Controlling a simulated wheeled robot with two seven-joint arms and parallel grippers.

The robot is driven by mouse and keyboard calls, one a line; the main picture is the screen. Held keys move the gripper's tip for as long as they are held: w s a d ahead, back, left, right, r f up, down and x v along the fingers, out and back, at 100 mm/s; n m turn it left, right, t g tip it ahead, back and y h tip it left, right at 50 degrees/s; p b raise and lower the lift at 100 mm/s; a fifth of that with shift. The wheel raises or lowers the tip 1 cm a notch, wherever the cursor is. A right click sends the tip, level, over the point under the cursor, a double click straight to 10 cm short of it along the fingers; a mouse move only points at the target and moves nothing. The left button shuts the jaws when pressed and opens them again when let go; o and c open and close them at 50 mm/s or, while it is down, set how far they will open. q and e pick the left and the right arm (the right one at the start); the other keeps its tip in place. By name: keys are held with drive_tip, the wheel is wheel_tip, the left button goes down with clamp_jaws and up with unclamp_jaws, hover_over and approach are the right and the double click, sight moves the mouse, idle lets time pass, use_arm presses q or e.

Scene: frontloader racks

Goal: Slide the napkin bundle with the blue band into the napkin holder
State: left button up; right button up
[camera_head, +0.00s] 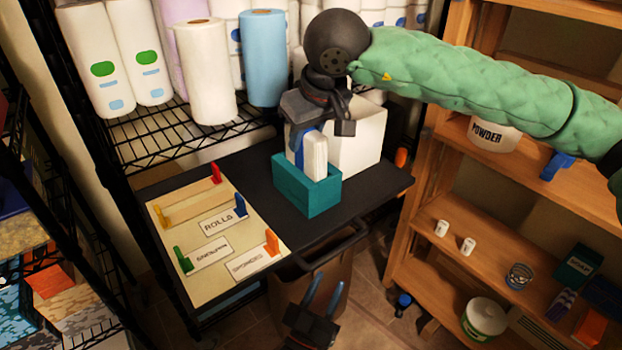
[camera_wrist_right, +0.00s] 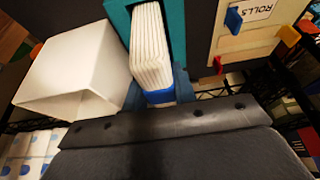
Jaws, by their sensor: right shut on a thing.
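The white napkin bundle (camera_head: 315,155) is upright in the head view, with its blue band (camera_wrist_right: 158,97) near the gripper end. My right gripper (camera_head: 308,130) is shut on the bundle from above. The teal napkin holder (camera_head: 312,195) stands on the dark cart top below it. The bundle's lower end appears within the holder's opening; its bottom is hidden by the front wall. In the right wrist view the bundle lies between the teal walls (camera_wrist_right: 118,18). My left gripper (camera_head: 325,295) is open and empty, low in front of the cart.
A white open box (camera_head: 358,145) stands close behind and right of the holder. A cream labelled board (camera_head: 205,225) with coloured pegs lies on the cart's left. Paper rolls (camera_head: 203,70) fill the wire shelf behind. A wooden rack (camera_head: 440,190) stands to the right.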

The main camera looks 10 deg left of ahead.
use_arm(q)
drive_tip(key=shift+s+a+r+t, duration=0.15)
drive_tip(key=shift+r+t, duration=0.1)
drive_tip(key=shift+r, duration=0.35)
drive_tip(key=shift+s+d+r+t, duration=0.1)
drive_tip(key=shift+r+t, duration=0.1)
drive_tip(key=shift+r, duration=0.4)
drive_tip(key=shift+s+a+r+t, duration=0.15)
drive_tip(key=shift+r+t, duration=0.1)
drive_tip(key=shift+r, duration=0.35)
use_arm(e)
drive_tip(key=shift+f, duration=0.15)
use_arm(q)
drive_tip(key=shift+t+h, duration=0.5)
drive_tip(key=shift+t, duration=0.3)
drive_tip(key=shift+s+a+r+b, duration=0.1)
drive_tip(key=shift+s+r, duration=0.15)
drive_tip(key=shift+r, duration=0.5)
drive_tip(key=shift+s+a+r+b, duration=0.1)
drive_tip(key=shift+s+r+b, duration=0.1)
drive_tip(key=shift+r, duration=0.55)
drive_tip(key=shift+s+a+r+b, duration=0.1)
drive_tip(key=shift+s+r, duration=0.15)
drive_tip(key=shift+r, duration=0.5)
use_arm(e)
drive_tip(key=shift+f, duration=0.2)
drive_tip(key=o, duration=0.9)
